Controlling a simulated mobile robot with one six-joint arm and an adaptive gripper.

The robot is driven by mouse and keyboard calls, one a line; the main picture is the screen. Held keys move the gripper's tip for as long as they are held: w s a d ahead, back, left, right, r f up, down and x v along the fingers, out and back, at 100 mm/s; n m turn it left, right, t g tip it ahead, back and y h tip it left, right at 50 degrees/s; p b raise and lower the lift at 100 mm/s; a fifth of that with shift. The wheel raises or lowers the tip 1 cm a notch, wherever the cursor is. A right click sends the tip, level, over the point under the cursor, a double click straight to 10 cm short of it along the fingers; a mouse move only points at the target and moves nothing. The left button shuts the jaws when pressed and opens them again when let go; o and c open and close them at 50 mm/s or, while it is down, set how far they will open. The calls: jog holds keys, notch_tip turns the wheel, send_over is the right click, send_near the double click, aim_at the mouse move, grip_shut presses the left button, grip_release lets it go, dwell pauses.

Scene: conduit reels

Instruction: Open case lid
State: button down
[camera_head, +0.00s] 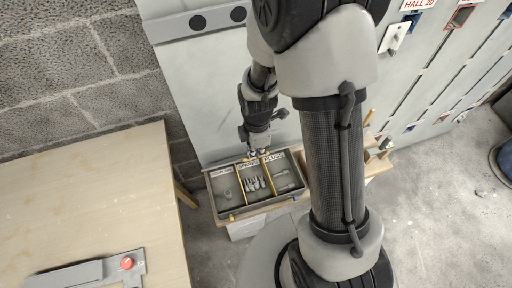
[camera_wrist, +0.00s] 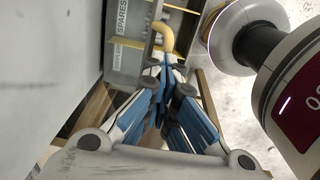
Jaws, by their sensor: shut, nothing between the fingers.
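The case (camera_head: 222,213) is a grey open-looking box on a wooden stand, split by yellow dividers into three compartments. Its back edge carries labels, among them SPARES and PLUGS. Small grey parts lie inside. I cannot make out a separate lid; a clear one may be hard to see. My gripper (camera_head: 257,153) is at the back edge of the case, near the SPARES label. In the wrist view my gripper (camera_wrist: 166,64) is shut and empty. Its tips are close to a curved yellow handle-like bar (camera_wrist: 164,36); I cannot tell if they touch it.
A pale wooden table (camera_head: 90,200) stands at the left with a grey plate and red knob (camera_head: 127,263). A grey panel wall (camera_head: 205,95) rises right behind the case. Wooden pegs (camera_head: 375,142) stand right of the case. Concrete floor lies open at the right.

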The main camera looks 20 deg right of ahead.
jog(key=c, duration=2)
grip_release()
jog(key=shift+w, duration=0.5)
jog(key=shift+o, duration=1.2)
jog(key=shift+s, duration=0.1)
jog(key=shift+o, duration=0.3)
notch_tip(320, 180, up, 12)
jog(key=shift+s, duration=0.1)
jog(key=s+r+m+t, duration=0.4)
jog(key=s+r+m, duration=1.1)
jog(key=m, duration=0.3)
jog(key=shift+s+d, duration=0.2)
jog(key=shift+d, duration=0.15)
